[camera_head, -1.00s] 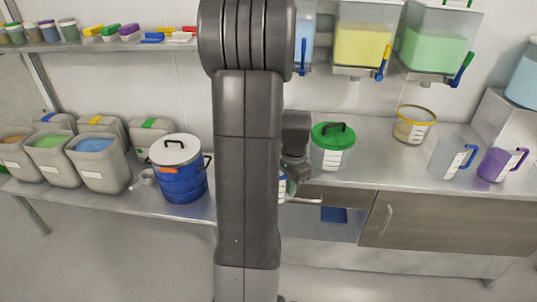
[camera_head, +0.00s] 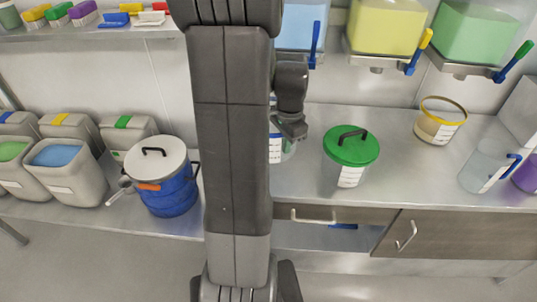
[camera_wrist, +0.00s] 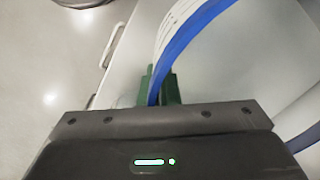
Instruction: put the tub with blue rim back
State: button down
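The tub with blue rim shows in the wrist view as a curved clear wall with a blue rim (camera_wrist: 192,40) running between my gripper's green fingers (camera_wrist: 161,88), which are shut on it. In the head view my gripper (camera_head: 291,130) is just right of my arm, over the counter. Part of the clear tub with a white label (camera_head: 275,148) shows below it. The rest of the tub is hidden behind my arm. I cannot tell whether its base touches the counter.
A tub with a green lid (camera_head: 350,148) stands to the right on the counter (camera_head: 410,172). A yellow-rimmed tub (camera_head: 438,122) and a jug with a blue handle (camera_head: 487,168) stand farther right. Dispensers (camera_head: 385,30) hang above. A blue drum (camera_head: 167,190) stands at left.

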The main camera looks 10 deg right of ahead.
notch_tip(320, 180, down, 10)
jog(key=shift+r, duration=0.1)
dwell(0.4)
jog(key=shift+f, duration=0.25)
jog(key=c, duration=1.7)
grip_release()
jog(key=shift+r, duration=0.1)
jog(key=r, duration=1.2)
jog(key=shift+s+d+r, duration=0.1)
jog(key=shift+s+r, duration=0.05)
jog(key=shift+s, duration=0.1)
